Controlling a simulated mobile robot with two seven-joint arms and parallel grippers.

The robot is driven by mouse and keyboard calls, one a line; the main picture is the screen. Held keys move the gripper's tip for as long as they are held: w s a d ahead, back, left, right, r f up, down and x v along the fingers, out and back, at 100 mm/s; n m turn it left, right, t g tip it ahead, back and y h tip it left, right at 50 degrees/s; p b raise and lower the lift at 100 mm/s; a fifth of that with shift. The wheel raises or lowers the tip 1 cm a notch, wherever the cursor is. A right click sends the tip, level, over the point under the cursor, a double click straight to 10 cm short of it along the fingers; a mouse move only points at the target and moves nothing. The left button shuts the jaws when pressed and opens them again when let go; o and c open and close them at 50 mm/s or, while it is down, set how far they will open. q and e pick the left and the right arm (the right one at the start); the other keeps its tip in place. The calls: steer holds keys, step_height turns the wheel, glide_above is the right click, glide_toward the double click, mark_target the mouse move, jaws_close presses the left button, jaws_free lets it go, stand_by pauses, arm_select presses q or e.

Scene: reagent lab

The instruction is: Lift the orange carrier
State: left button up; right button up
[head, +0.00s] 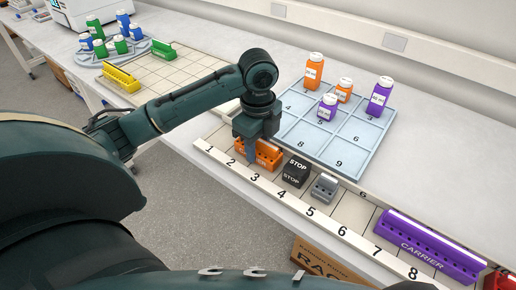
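The orange carrier (268,157) sits in the numbered strip (347,211) on the bench, near numbers 2 and 3. My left gripper (256,150) comes down over it from above and hides its left and upper parts. One finger shows in front of the carrier's near side; the other finger is hidden. I cannot tell whether the fingers touch or clamp the carrier. The carrier appears level and low in the strip. My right gripper is not in view.
Right of the orange carrier stand a black STOP block (296,171), a small grey carrier (324,187) and a long purple carrier (430,246). Behind is a blue-grey tray (297,133) with orange and purple bottles. A yellow carrier (120,77) stands at the left.

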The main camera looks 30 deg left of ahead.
arm_select(q)
steer(key=c, duration=0.4)
